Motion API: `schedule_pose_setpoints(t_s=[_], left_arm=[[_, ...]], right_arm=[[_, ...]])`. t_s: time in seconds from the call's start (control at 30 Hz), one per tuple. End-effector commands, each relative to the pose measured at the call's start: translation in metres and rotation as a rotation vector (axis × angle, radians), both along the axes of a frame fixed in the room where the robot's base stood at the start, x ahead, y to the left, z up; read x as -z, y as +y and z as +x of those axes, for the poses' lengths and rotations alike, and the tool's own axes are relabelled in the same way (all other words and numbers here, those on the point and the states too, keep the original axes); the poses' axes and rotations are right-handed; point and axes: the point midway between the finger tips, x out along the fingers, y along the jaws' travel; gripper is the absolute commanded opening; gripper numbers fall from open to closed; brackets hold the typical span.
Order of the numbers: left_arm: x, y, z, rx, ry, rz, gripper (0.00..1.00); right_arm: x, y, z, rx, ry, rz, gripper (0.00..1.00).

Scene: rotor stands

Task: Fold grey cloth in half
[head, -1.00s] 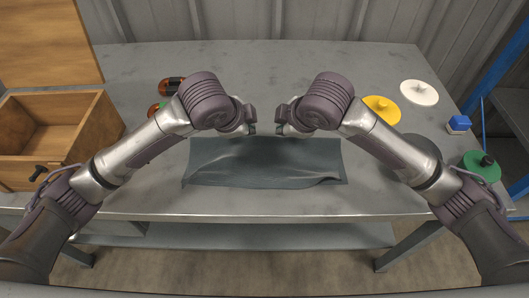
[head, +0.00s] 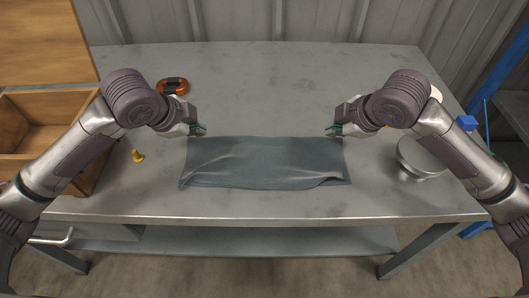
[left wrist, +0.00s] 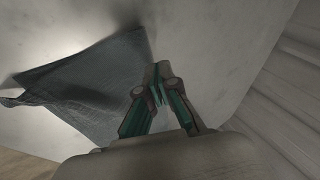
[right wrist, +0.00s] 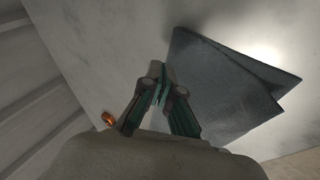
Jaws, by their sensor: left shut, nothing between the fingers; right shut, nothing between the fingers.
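The grey cloth (head: 265,163) lies on the table's front middle as a wide strip. Its far edge is fairly straight, and its near right part shows a wrinkled, doubled edge. My left gripper (head: 202,129) is shut and empty just above the cloth's far left corner. My right gripper (head: 331,130) is shut and empty near the far right corner. In the left wrist view the cloth (left wrist: 90,85) lies left of the closed fingertips (left wrist: 158,77). In the right wrist view the cloth (right wrist: 220,85) lies right of the closed fingertips (right wrist: 156,77), with two layers showing at its end.
A wooden box (head: 42,112) stands at the left. A red and black part (head: 173,86) lies behind my left gripper, and a small yellow piece (head: 138,157) left of the cloth. A grey round stand (head: 420,160) and a blue block (head: 466,123) are at right. The table's back middle is clear.

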Motion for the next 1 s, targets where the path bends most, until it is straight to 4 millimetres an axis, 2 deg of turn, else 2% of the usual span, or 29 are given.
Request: schedule_pose_setpoints(t_s=[0.27, 0.5, 0.63, 0.8, 0.9, 1.0], left_arm=[[0.003, 0.001, 0.0, 0.0, 0.0, -0.001, 0.0], [0.035, 0.001, 0.0, 0.0, 0.0, -0.001, 0.0], [0.021, 0.001, 0.001, 0.0, -0.003, -0.001, 0.0], [-0.023, 0.0, 0.001, 0.001, -0.009, -0.003, 0.0], [-0.043, 0.0, 0.001, 0.0, -0.006, -0.001, 0.0], [-0.051, 0.001, 0.0, -0.001, -0.002, 0.0, 0.0]], right_arm=[[0.003, -0.001, 0.0, 0.0, 0.0, 0.001, 0.0], [0.035, -0.001, 0.0, 0.0, 0.0, 0.0, 0.0], [0.021, -0.001, 0.001, 0.0, -0.002, 0.0, 0.0], [-0.022, 0.0, 0.002, -0.001, -0.009, 0.002, 0.0], [-0.042, 0.0, 0.001, -0.001, -0.004, 0.001, 0.0], [-0.051, 0.0, 0.0, -0.001, -0.001, 0.0, 0.0]])
